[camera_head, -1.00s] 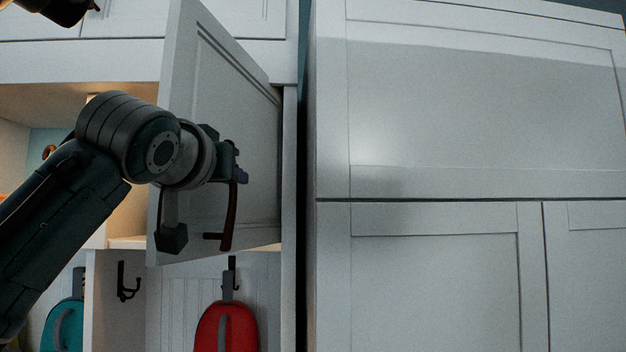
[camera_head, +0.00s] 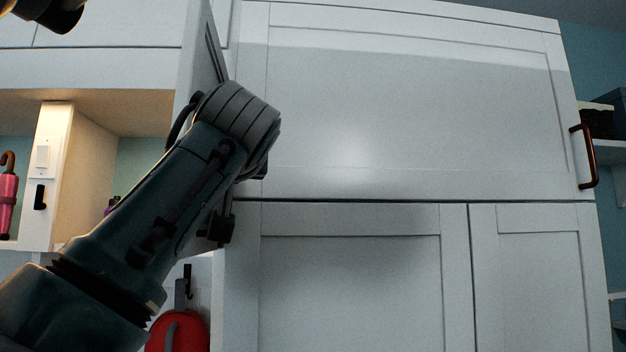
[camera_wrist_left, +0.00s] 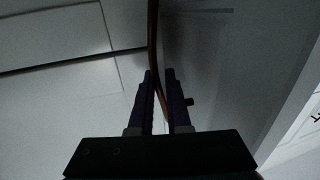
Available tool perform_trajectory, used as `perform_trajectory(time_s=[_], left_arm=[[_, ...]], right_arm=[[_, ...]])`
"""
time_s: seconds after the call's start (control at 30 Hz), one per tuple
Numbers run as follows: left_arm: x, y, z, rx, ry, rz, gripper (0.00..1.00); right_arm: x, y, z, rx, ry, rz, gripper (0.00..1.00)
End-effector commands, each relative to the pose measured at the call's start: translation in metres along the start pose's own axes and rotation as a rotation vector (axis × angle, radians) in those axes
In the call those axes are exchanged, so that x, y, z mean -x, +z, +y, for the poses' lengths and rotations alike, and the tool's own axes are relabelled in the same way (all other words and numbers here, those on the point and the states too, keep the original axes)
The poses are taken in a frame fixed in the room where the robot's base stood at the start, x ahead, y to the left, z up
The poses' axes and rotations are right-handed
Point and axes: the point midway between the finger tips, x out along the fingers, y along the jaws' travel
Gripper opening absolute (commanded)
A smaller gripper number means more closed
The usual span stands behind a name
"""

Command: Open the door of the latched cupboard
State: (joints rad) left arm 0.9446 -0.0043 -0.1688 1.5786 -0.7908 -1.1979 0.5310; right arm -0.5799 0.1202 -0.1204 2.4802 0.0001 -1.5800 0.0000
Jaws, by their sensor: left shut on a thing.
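The white cupboard door (camera_head: 194,50) stands swung far out from its opening, seen nearly edge-on beside the tall cabinet in the head view. Its long brown handle (camera_wrist_left: 152,35) runs between the fingers of my left gripper (camera_wrist_left: 160,88) in the left wrist view, and the gripper is shut on it. In the head view my left arm hides the handle and fingers.
A tall white cabinet (camera_head: 350,110) with a dark bar handle (camera_head: 588,158) stands close on the right. The open cupboard shows a shelf divider (camera_head: 50,180) and a pink umbrella (camera_head: 6,200). A red bag (camera_head: 180,332) hangs below.

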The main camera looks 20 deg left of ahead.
Motion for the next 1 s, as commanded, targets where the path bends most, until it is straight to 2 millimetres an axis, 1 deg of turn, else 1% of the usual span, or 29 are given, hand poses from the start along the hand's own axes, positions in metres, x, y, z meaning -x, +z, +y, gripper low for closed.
perform_trajectory(time_s=[0.03, 0.17, 0.2, 0.3, 0.57, 0.67, 0.77, 0.9, 1.0], left_arm=[[-0.002, 0.003, -0.003, -0.002, -0.007, -0.007, 0.00], [-0.002, 0.003, -0.003, -0.002, -0.007, -0.007, 0.00], [-0.002, 0.003, -0.003, -0.002, -0.007, -0.008, 0.18], [-0.002, 0.003, -0.003, -0.002, -0.006, -0.006, 0.27], [0.001, 0.002, -0.001, 0.000, -0.002, -0.003, 0.27], [0.010, 0.005, 0.000, 0.003, 0.001, -0.001, 0.27], [0.028, 0.008, 0.000, 0.007, 0.002, 0.000, 0.27], [0.058, 0.008, 0.000, 0.006, 0.002, -0.001, 0.27], [0.076, 0.008, -0.001, 0.004, 0.000, -0.002, 0.27]], right_arm=[[0.000, 0.000, 0.000, 0.001, 0.000, 0.000, 1.00], [0.000, 0.000, 0.000, 0.001, 0.000, -0.001, 1.00], [0.000, 0.000, 0.000, 0.001, 0.000, -0.001, 1.00], [0.000, 0.000, 0.000, 0.001, 0.000, -0.001, 1.00], [-0.002, 0.001, 0.000, 0.001, 0.001, -0.001, 1.00], [-0.012, 0.004, 0.000, 0.001, 0.001, -0.001, 1.00], [-0.028, 0.009, -0.001, 0.001, 0.001, 0.000, 1.00], [-0.049, 0.016, -0.001, 0.001, 0.001, -0.001, 1.00], [-0.059, 0.019, -0.002, 0.001, 0.001, -0.001, 1.00]])
